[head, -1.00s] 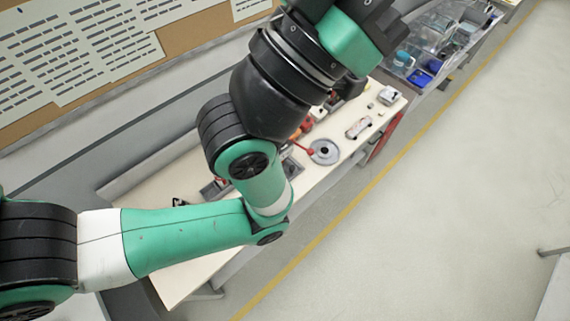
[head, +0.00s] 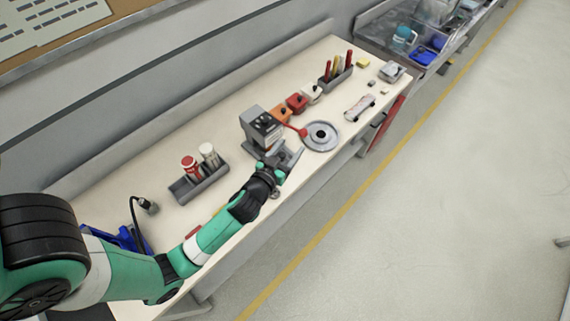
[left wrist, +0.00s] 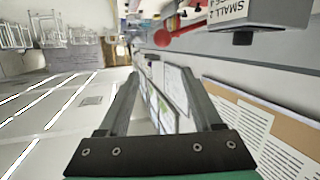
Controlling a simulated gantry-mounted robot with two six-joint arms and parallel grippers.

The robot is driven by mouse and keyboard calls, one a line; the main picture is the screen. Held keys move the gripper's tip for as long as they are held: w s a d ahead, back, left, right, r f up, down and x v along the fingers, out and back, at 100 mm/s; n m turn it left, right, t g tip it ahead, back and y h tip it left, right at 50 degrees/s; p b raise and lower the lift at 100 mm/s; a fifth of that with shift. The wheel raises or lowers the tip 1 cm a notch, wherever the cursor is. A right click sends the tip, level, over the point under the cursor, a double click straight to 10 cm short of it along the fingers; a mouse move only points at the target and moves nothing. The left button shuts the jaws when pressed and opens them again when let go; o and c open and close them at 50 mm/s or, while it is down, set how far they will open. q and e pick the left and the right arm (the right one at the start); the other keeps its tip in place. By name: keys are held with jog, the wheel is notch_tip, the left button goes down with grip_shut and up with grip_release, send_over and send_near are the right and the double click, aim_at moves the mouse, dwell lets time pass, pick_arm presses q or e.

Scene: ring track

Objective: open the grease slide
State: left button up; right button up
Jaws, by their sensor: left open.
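A grey box-shaped unit (head: 262,128) stands on the cream bench, with a red-knobbed lever (head: 302,132) at its right. I take it for the grease dispenser, but cannot make out its slide. In the left wrist view a grey block (left wrist: 262,14) labelled "SMALL 2", the rest cut off, shows at the top right with a small dark knob (left wrist: 242,38) below it. A red ball (left wrist: 162,38) shows left of it. My left gripper (head: 287,156) is open and empty close to the unit's front; its fingers also show in the left wrist view (left wrist: 160,85). My right gripper is out of view.
A round grey disc (head: 320,136) lies right of the unit. Red and orange blocks (head: 297,103) and a tool holder (head: 336,77) stand behind. A bottle rack (head: 198,184) stands left. A small skateboard-like item (head: 360,107) lies right. Bare bench lies between.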

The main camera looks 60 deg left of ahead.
aim_at(282, 155)
pick_arm(q)
jog(key=s+a+f+g+b, duration=0.1)
jog(key=s+f+b, duration=0.1)
jog(key=s+f, duration=0.35)
jog(key=s+f+g+b, duration=0.1)
jog(key=s+f, duration=0.1)
jog(key=f, duration=0.6)
jog(key=x, duration=0.4)
jog(key=b+x, duration=0.1)
jog(key=x, duration=0.2)
jog(key=b+x, duration=0.1)
jog(key=x, duration=0.3)
jog(key=shift+w+a+r, duration=0.3)
jog(key=shift+w+a, duration=0.05)
grip_shut()
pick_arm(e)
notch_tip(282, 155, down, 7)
